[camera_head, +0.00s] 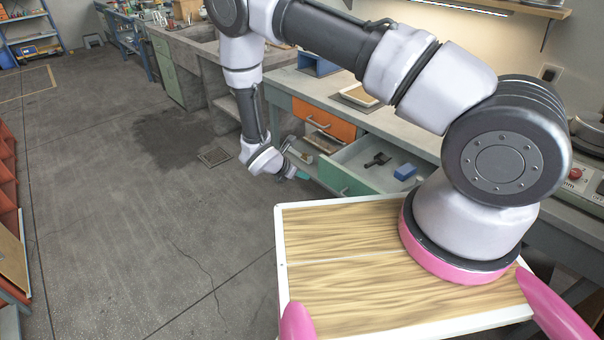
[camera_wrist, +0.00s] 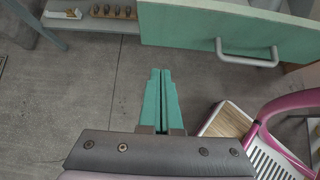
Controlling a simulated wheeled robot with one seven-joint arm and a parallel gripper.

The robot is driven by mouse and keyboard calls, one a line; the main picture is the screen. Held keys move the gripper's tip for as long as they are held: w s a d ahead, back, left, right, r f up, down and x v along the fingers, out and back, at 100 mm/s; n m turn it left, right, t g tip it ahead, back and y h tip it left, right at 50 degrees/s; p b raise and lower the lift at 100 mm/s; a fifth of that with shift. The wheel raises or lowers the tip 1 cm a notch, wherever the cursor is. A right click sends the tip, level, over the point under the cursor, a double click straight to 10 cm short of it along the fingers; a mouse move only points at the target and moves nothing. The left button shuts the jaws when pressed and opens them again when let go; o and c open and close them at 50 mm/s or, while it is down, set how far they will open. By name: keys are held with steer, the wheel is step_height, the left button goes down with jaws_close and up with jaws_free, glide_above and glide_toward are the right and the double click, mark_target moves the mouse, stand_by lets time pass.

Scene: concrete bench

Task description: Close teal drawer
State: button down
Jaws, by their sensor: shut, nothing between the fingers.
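The teal drawer (camera_head: 345,178) stands pulled out from the bench in the head view. It holds a black tool (camera_head: 377,160) and a blue block (camera_head: 405,172). In the wrist view its teal front (camera_wrist: 180,22) crosses the top right, with a grey bar handle (camera_wrist: 247,60). My gripper (camera_head: 303,174) is beside the left end of the drawer front in the head view. In the wrist view my gripper (camera_wrist: 159,72) has its teal fingers together and empty, apart from the front, with the handle to their right.
An orange drawer (camera_head: 325,120) is above and left of the teal drawer. A shelf (camera_wrist: 80,20) with several small dark items is at the top left of the wrist view. The concrete floor (camera_head: 120,220) is open to the left. My own wood-topped base is close by.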

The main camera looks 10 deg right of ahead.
mark_target(326, 176)
steer(key=w+d+f, duration=0.1)
steer(key=d, duration=0.1)
steer(key=w+d+f, duration=0.3)
steer(key=d, duration=0.1)
steer(key=shift+w+d+f, duration=0.1)
steer(key=shift+w+f, duration=0.1)
steer(key=shift+w, duration=0.05)
steer(key=shift+w+d, duration=0.25)
steer(key=shift+d, duration=0.1)
steer(key=shift+d, duration=0.1)
steer(key=w+d, duration=0.5)
steer(key=d, duration=0.2)
steer(key=w+d, duration=0.5)
steer(key=d, duration=0.2)
steer(key=w+d, duration=0.5)
steer(key=d, duration=0.1)
steer(key=shift+w+d, duration=0.1)
steer(key=shift+d, duration=0.3)
steer(key=shift+w+d, duration=0.4)
steer(key=shift+d, duration=0.15)
steer(key=shift+w+d+r, duration=0.1)
steer(key=shift+w+d, duration=0.05)
steer(key=shift+d, duration=0.05)
